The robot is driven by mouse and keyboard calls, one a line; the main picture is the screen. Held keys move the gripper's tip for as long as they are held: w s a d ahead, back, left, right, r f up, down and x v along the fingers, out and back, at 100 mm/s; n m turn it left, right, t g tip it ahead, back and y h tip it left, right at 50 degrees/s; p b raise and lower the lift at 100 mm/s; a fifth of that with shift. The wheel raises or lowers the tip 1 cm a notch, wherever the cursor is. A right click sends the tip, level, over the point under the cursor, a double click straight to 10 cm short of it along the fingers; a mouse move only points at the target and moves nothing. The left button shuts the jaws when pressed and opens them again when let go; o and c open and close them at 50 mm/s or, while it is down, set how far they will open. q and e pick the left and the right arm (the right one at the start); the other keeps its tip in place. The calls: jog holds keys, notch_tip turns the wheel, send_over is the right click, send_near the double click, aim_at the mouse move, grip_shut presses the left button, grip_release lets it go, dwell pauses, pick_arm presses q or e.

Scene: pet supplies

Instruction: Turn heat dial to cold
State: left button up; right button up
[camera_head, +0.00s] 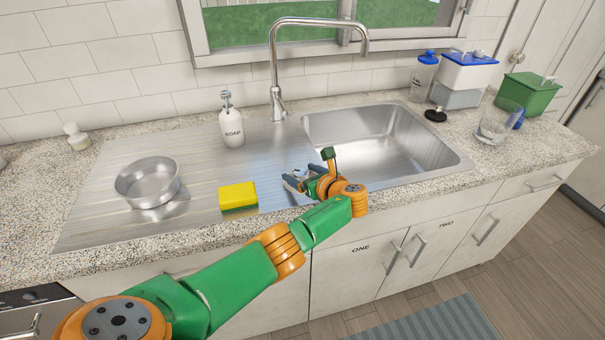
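No dial that I can clearly make out as the heat dial shows. A dark appliance panel (38,296) at the lower left edge has small marks too small to read. The chrome faucet (275,62) stands behind the sink, with no clear dial on it. My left gripper (298,178) is over the front of the steel drainboard, just left of the sink basin. Its grey fingers look apart, with nothing seen between them. My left arm reaches in from the lower left and hides part of the counter front. My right gripper is not in view.
A yellow sponge (238,197) lies left of my gripper, with a steel bowl (147,182) farther left. A soap bottle (231,124) stands behind. The sink basin (385,140) is empty. Containers and a green box (527,95) stand at the right.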

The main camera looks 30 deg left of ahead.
aim_at(306, 176)
pick_arm(q)
jog(key=p+v, duration=0.2)
jog(key=v, duration=0.4)
jog(key=shift+r+p, duration=0.15)
jog(key=shift+p, duration=0.15)
jog(key=shift+s+d+r, duration=0.1)
jog(key=shift+s+d, duration=0.1)
jog(key=shift+d, duration=0.25)
jog(key=shift+w+a, duration=0.1)
